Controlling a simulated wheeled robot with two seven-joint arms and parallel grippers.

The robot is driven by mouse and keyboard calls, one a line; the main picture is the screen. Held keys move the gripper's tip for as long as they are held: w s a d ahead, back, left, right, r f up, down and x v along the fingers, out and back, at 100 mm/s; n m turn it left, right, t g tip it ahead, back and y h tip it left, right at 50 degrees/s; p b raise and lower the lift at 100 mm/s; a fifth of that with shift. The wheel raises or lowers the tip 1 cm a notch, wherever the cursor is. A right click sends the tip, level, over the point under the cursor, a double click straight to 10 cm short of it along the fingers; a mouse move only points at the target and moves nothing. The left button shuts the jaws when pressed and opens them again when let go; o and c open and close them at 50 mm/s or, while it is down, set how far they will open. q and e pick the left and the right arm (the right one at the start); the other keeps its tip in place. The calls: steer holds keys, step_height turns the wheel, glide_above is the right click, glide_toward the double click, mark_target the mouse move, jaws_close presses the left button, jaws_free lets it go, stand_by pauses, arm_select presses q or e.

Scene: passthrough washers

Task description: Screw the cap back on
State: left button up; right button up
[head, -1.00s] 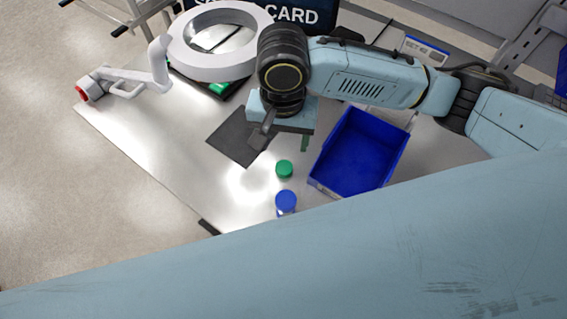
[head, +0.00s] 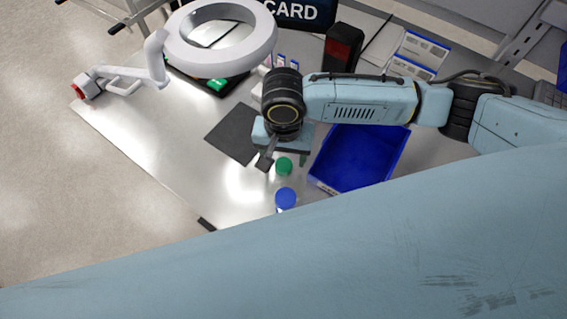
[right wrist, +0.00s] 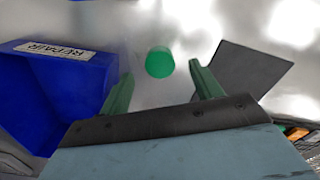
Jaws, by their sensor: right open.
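A round green cap (head: 284,166) is on the metal table, and it shows between the finger directions in the right wrist view (right wrist: 159,61). A blue cap (head: 286,196) sits on a small container near the front; its lower part is mostly hidden by my own body. My right gripper (head: 284,160) is above and just behind the green cap. In the right wrist view its two green fingers (right wrist: 161,76) are spread apart with nothing between them; the cap is beyond the tips. Whether the green cap lies flat or tops something cannot be told. My left gripper is not in view.
A blue bin (head: 352,163) labelled REPAIR stands close on the right. A dark mat (head: 231,134) lies to the left. A white ring lamp (head: 185,55) and a black tray (head: 222,88) are at the back left.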

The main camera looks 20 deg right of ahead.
steer(key=shift+f, duration=1.35)
steer(key=c, duration=1)
steer(key=shift+r, duration=0.15)
steer(key=shift+r, duration=0.55)
step_height(320, 180, up, 2)
steer(key=shift+r, duration=0.15)
steer(key=s+a, duration=0.3)
steer(key=a, duration=0.1)
steer(key=s+a, duration=0.4)
steer(key=a, duration=0.1)
steer(key=s+a, duration=0.4)
steer(key=a, duration=0.1)
steer(key=shift+a+b, duration=0.1)
steer(key=shift+b, duration=0.3)
